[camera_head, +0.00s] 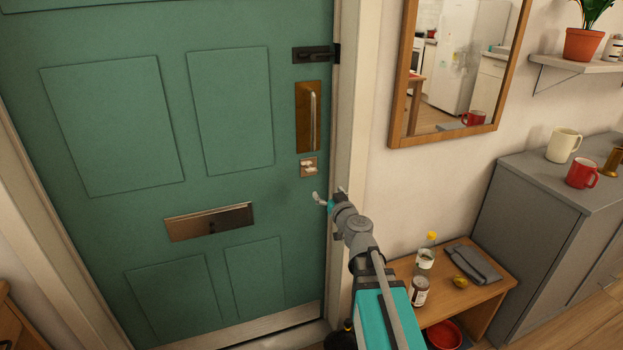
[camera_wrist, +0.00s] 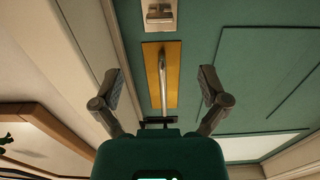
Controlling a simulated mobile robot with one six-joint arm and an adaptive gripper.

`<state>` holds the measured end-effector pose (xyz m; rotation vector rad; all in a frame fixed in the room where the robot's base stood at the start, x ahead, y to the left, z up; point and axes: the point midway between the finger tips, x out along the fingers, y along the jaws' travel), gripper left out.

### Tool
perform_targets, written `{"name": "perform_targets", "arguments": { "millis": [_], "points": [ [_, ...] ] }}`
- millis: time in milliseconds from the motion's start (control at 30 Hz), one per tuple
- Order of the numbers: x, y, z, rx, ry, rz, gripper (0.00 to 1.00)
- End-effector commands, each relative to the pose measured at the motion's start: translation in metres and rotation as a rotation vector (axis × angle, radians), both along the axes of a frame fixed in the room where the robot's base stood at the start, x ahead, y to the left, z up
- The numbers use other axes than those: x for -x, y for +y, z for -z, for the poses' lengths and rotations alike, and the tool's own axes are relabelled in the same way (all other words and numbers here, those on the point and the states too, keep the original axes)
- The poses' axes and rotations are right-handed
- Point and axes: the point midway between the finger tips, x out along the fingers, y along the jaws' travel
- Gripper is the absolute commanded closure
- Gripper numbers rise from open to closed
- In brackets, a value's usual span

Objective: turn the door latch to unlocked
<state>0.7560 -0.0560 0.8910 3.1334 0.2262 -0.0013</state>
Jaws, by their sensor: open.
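The green door (camera_head: 228,115) is shut in its pale frame. A small metal latch plate with a pale turn piece (camera_head: 308,167) sits near its right edge, below the brass handle plate (camera_head: 301,118). The turn piece appears to lie crosswise. My gripper (camera_head: 329,194) is open and empty, a little below and right of the latch in the head view. Its fingers (camera_wrist: 161,92) are spread wide in the wrist view, with the handle (camera_wrist: 163,80) showing between them.
A black bolt (camera_head: 314,53) sits above the handle and a letter slot (camera_head: 209,221) lies lower left. At right are a framed mirror (camera_head: 398,125), a wooden bench (camera_head: 478,299) with jars, and a grey cabinet (camera_head: 520,240) with mugs.

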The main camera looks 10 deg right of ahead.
Motion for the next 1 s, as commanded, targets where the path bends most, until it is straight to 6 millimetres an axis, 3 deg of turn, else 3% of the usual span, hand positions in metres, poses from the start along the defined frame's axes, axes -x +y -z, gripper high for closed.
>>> {"name": "perform_targets", "arguments": {
  "millis": [567, 1000],
  "points": [
    [-0.008, 0.001, 0.0, 0.0, -0.001, 0.001, 0.06],
    [-0.064, 0.008, 0.0, 0.0, -0.001, 0.002, 0.06]
  ]
}}
